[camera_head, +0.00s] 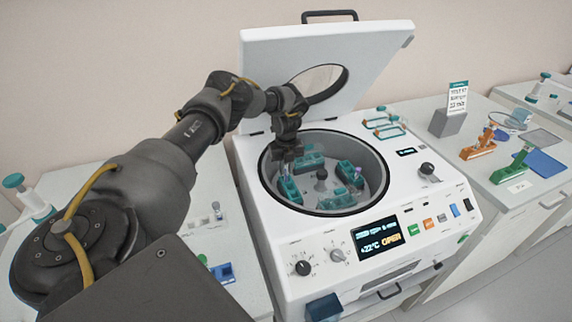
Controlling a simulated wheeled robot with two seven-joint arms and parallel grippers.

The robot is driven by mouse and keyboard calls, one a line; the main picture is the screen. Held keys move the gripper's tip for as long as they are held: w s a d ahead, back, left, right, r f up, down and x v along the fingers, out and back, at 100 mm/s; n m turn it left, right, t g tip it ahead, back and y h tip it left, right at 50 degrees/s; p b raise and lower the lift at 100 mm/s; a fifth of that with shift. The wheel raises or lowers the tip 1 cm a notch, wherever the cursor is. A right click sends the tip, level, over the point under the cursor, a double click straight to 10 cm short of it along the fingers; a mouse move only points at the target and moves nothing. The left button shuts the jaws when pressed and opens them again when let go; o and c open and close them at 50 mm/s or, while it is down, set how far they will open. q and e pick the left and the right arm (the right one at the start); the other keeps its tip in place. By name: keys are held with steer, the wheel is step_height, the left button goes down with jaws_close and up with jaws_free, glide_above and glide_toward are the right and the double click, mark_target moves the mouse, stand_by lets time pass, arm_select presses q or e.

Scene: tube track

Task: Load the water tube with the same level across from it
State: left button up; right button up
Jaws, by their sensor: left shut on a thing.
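The white centrifuge (285,245) stands with its lid (270,70) raised and its display reading OPEN. Its round bowl holds teal buckets around a grey hub (321,175). My left gripper (288,168) reaches down into the bowl, at the left bucket (290,190). It is shut on a tube, mostly hidden by the fingers; whether the tube is seated in the bucket cannot be told. A small tube (357,174) shows in the right bucket (346,172). Other buckets sit at the back (312,160) and front (337,201). Liquid levels are too small to read. My right gripper is not in view.
The raised lid stands behind the bowl. Small tubes (217,210) and a blue block (222,273) are on the left bench. Orange (479,150) and green (510,168) racks, a sign (457,97) and a blue mat (543,162) are on the right bench.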

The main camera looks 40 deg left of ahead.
arm_select(q)
steer(key=shift+f+b, duration=0.45)
steer(key=shift+f, duration=0.55)
steer(key=o, duration=0.8)
steer(key=shift+r, duration=0.5)
steer(key=s+d+r, duration=0.3)
steer(key=r, duration=0.1)
steer(key=s+d+r+b, duration=0.1)
steer(key=s+d+r, duration=0.2)
steer(key=s+r, duration=0.1)
steer(key=s+d+r+b, duration=0.1)
steer(key=s+d+r, duration=0.2)
steer(key=r, duration=0.1)
steer(key=shift+s, duration=0.4)
